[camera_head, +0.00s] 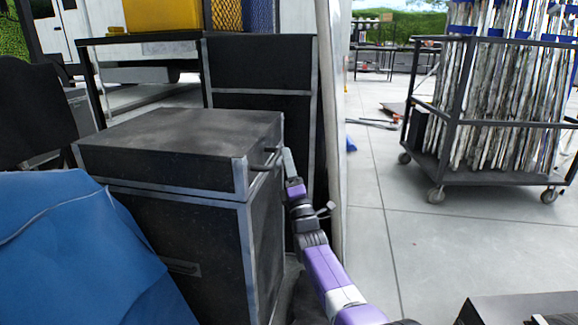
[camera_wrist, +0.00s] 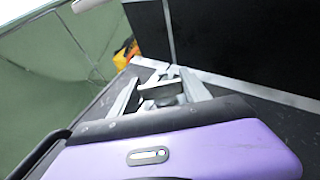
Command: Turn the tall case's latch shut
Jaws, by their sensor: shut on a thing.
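The tall case (camera_head: 190,235) is black with pale metal edges, and its lid (camera_head: 180,128) sits down on the body. Its latch (camera_head: 270,157) is on the right-hand side, at the seam below the lid. My gripper (camera_head: 283,160) reaches up to that side from the lower right. In the wrist view my gripper (camera_wrist: 160,92) has its pale fingers closed around a small grey metal piece, the latch (camera_wrist: 163,88). The fingers hide part of the latch, so its exact angle is hard to tell.
A blue covered shape (camera_head: 85,250) stands close at the left front. Another black case (camera_head: 258,75) stands behind the tall case. A pale post (camera_head: 332,130) rises just right of my arm. A wheeled rack (camera_head: 490,110) stands further right, with open floor (camera_head: 400,225) before it.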

